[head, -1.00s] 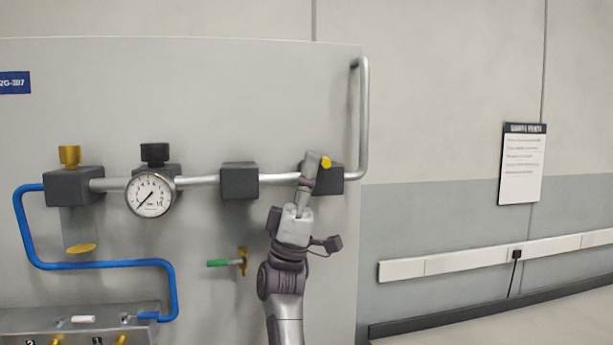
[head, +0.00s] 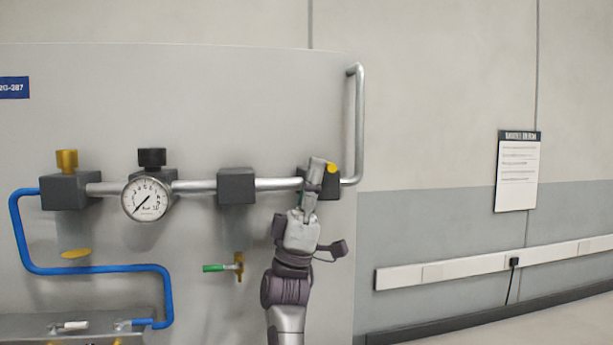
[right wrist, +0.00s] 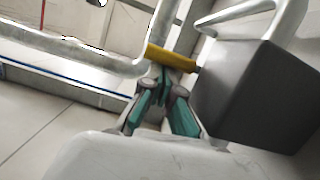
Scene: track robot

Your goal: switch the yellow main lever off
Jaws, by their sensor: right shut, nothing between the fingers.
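The yellow main lever (head: 331,168) shows as a small yellow end at the dark block (head: 329,187) on the right end of the pipe. My right gripper (head: 315,170) is in front of that block and hides part of the block and lever. In the right wrist view the lever (right wrist: 172,58) is a yellow bar sticking out from the side of the dark block (right wrist: 255,95). The teal fingers of my right gripper (right wrist: 163,78) are shut and empty, right against or just beside the lever; contact is not certain. My left gripper is not in view.
A silver pipe (head: 277,184) runs across the panel, with a bent handrail pipe (head: 359,115) at right. A gauge (head: 145,199), a green-handled valve (head: 217,268) and a blue hose (head: 100,268) are farther left or lower.

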